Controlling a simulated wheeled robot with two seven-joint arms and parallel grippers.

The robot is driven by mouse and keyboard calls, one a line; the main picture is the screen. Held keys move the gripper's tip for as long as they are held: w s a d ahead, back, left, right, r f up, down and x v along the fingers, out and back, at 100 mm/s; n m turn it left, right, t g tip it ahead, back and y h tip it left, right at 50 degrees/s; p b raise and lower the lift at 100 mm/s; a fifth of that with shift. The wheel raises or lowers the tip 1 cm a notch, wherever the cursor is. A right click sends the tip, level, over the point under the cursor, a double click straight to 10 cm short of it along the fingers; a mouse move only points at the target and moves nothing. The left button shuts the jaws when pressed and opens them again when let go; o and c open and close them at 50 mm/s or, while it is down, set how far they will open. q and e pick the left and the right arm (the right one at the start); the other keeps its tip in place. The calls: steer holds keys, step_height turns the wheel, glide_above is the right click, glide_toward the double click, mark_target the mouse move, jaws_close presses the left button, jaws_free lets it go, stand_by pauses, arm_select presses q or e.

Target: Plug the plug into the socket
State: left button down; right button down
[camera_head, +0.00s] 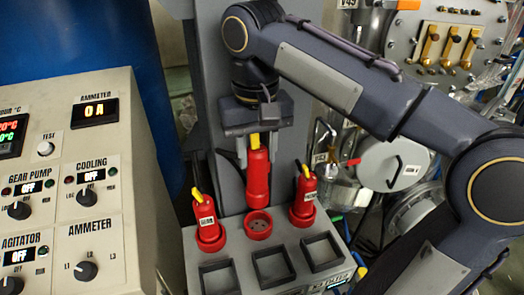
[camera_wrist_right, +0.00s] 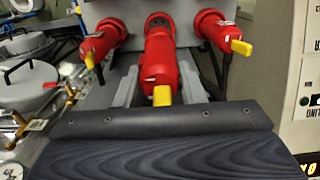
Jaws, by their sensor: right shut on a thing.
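The red plug (camera_head: 258,178) with a yellow top hangs upright from my right gripper (camera_head: 255,150), whose fingers are shut on its upper part. The red round socket (camera_head: 258,226) is just below the plug's lower end in the head view. Its open face with dark holes shows, so the plug is not in it; the exact gap is hard to tell. In the right wrist view the plug (camera_wrist_right: 163,55) points away between the grey fingers (camera_wrist_right: 160,93), its yellow end (camera_wrist_right: 162,96) towards the camera. My left gripper is not in view.
Two similar red plugs sit in sockets on either side, a left one (camera_head: 207,222) and a right one (camera_head: 304,196). Black square frames (camera_head: 273,267) lie in front on the grey box. A control panel (camera_head: 70,190) stands at left; metal vessels (camera_head: 393,165) are at right.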

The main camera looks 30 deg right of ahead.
mark_target(258, 190)
steer(key=shift+f+b, duration=2)
steer(key=shift+f, duration=0.95)
steer(key=shift+r+p, duration=0.1)
steer(key=shift+p, duration=0.45)
steer(key=shift+f+b, duration=1.4)
steer(key=shift+f, duration=0.65)
steer(key=c, duration=0.9)
jaws_free()
steer(key=shift+o, duration=0.2)
